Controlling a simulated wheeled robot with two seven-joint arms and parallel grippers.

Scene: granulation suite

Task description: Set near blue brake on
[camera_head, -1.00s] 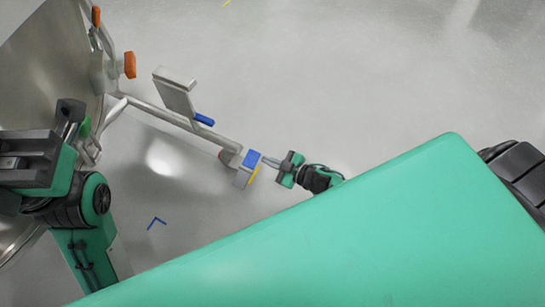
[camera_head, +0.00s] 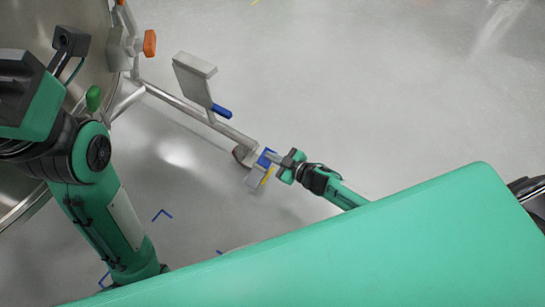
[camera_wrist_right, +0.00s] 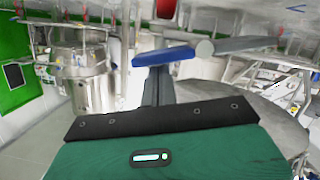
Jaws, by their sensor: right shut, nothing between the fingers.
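The near blue brake is a small blue pedal (camera_head: 265,159) on the caster at the near end of the cart's grey leg, with a yellow strip (camera_head: 267,177) below it. My right gripper (camera_head: 276,157) is shut and empty, its fingertips at the pedal's right side, overlapping it in the head view. Whether they touch cannot be told. In the right wrist view, a blue flat part (camera_wrist_right: 163,57) lies just beyond the dark fingers (camera_wrist_right: 158,88). The pedal's tilt is unclear. My left arm crosses the left side; its fingers are not shown.
A second blue lever (camera_head: 222,111) sits under a grey plate (camera_head: 195,78) farther along the leg (camera_head: 180,103). A large steel vessel (camera_head: 85,20) stands at upper left, with an orange knob (camera_head: 150,43) beside it.

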